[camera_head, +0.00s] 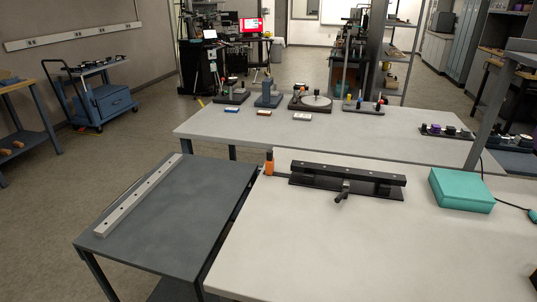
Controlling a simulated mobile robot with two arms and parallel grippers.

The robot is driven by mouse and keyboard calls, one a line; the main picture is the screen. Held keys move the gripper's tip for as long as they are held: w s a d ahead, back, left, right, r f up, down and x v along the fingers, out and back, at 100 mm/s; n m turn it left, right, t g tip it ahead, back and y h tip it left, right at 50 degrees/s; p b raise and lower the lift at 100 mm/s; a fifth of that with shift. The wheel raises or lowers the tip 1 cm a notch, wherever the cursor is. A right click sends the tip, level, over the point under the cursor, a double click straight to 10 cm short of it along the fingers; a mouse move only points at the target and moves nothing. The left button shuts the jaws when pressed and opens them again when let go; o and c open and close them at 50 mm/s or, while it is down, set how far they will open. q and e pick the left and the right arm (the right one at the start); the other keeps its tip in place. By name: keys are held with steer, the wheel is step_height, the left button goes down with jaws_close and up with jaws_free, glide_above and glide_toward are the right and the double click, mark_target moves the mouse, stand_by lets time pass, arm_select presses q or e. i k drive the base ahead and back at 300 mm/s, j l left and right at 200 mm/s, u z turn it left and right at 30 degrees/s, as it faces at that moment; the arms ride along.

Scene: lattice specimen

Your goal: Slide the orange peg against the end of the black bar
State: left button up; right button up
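The orange peg (269,163) stands upright near the back left corner of the light worktable (330,240). The black bar (347,172) lies across the back of the same table on a flat dark base (310,182). The peg is just left of the bar's left end, and a small gap seems to lie between them. A thin dark strip runs near the peg's foot toward the bar. A dark clamp handle (342,191) sticks out at the front of the bar. Neither of my grippers is in view.
A teal box (461,189) with a cable sits right of the bar. A lower dark table (190,215) with a long pale metal bar (140,194) adjoins on the left. Another light table (330,128) with several fixtures stands behind.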

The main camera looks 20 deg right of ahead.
mark_target(270, 163)
steer(key=i+j, duration=0.3)
steer(key=j, duration=0.2)
steer(key=i+j, duration=0.3)
steer(key=j, duration=0.15)
